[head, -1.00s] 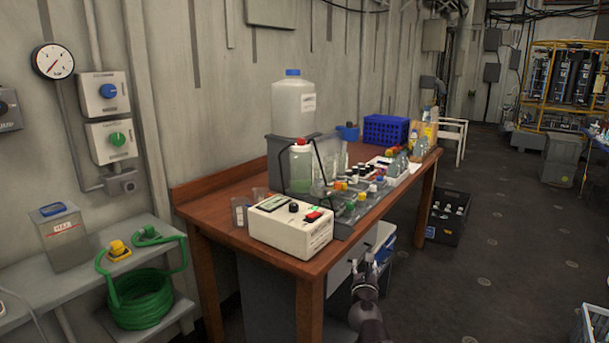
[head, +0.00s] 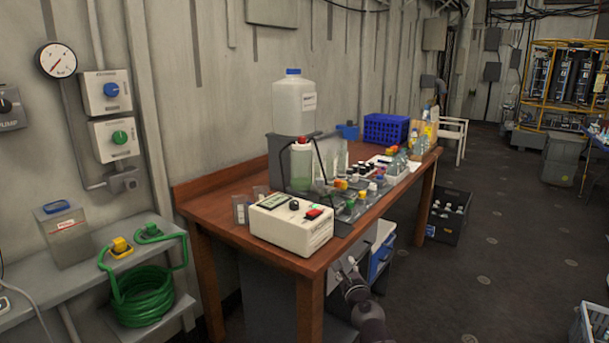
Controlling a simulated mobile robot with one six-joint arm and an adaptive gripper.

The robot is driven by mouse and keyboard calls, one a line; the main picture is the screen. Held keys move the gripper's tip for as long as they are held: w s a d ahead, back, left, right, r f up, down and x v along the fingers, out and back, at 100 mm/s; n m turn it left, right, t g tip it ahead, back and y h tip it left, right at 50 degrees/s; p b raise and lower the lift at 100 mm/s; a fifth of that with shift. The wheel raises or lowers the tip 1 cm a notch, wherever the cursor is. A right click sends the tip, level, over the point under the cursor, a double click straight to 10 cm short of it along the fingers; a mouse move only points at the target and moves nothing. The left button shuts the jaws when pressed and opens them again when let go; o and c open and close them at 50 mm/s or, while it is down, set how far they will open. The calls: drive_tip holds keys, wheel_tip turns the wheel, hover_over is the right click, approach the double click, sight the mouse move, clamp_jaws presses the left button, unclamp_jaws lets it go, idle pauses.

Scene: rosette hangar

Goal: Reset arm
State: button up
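My arm rises from the bottom edge in the head view, right of the wooden bench (head: 318,262). My gripper (head: 345,266) is at its upper end, beside the bench's front edge and lower than the bench top. It looks small and dark against the dim space under the bench. I cannot make out whether its fingers are apart, and I see no object in them.
On the bench stand a white control box (head: 291,224), a large clear jug (head: 293,105), bottles and a blue basket (head: 386,129). A black crate (head: 447,222) sits on the floor beyond. Open floor (head: 480,285) lies to the right.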

drive_tip(key=s+a+f+n+g+y, duration=0.25)
drive_tip(key=f+n+g, duration=0.2)
drive_tip(key=n, duration=0.45)
drive_tip(key=s+a+f+n+g+y, duration=0.1)
drive_tip(key=s+a+f+n+g, duration=0.1)
drive_tip(key=s+f+n+g, duration=0.35)
drive_tip(key=s+d+f+n+g+h, duration=0.65)
drive_tip(key=s+d+n, duration=0.45)
drive_tip(key=n, duration=0.2)
wheel_tip(320, 180, up, 18)
drive_tip(key=p, duration=1.9)
drive_tip(key=shift+w+a+g+p, duration=0.25)
drive_tip(key=shift+a+g+p, duration=0.1)
drive_tip(key=shift+g+p, duration=0.1)
drive_tip(key=shift+r, duration=0.1)
